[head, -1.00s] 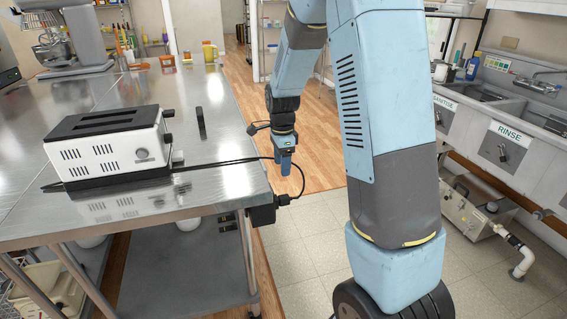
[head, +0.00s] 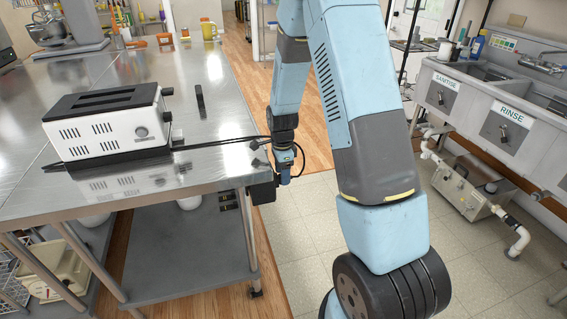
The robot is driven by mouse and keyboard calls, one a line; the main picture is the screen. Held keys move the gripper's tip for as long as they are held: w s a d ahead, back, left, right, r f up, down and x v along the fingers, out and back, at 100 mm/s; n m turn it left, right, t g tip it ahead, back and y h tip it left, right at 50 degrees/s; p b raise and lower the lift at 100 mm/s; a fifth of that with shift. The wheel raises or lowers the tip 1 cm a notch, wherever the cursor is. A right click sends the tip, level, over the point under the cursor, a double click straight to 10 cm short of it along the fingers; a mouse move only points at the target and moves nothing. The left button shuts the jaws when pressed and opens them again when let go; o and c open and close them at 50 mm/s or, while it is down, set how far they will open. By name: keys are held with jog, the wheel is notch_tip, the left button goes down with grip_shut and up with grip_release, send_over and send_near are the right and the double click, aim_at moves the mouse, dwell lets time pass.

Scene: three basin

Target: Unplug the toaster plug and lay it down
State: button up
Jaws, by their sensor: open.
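The white toaster (head: 108,125) with black trim stands on the left of the steel table. Its black cord (head: 215,146) runs right across the tabletop and over the edge. A dark socket box (head: 262,191) is fixed at the table's right corner, below the top. My gripper (head: 285,181) points down just right of this box, close to it. The jaws are open, though the fingertips show very small. The plug is mostly hidden at the gripper, and I cannot tell whether it lies between the fingers. A loop of cord shows beside the gripper.
The steel table (head: 205,165) has bare room at its front right. A small black upright object (head: 200,101) stands behind the toaster's right end. A lower shelf (head: 185,250) lies beneath. Sinks (head: 505,120) and a metal box (head: 465,187) are at the right, across tiled floor.

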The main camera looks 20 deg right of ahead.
jog(key=shift+f, duration=0.7)
grip_shut()
dwell(0.5)
jog(key=shift+d, duration=1.65)
jog(key=shift+d, duration=0.65)
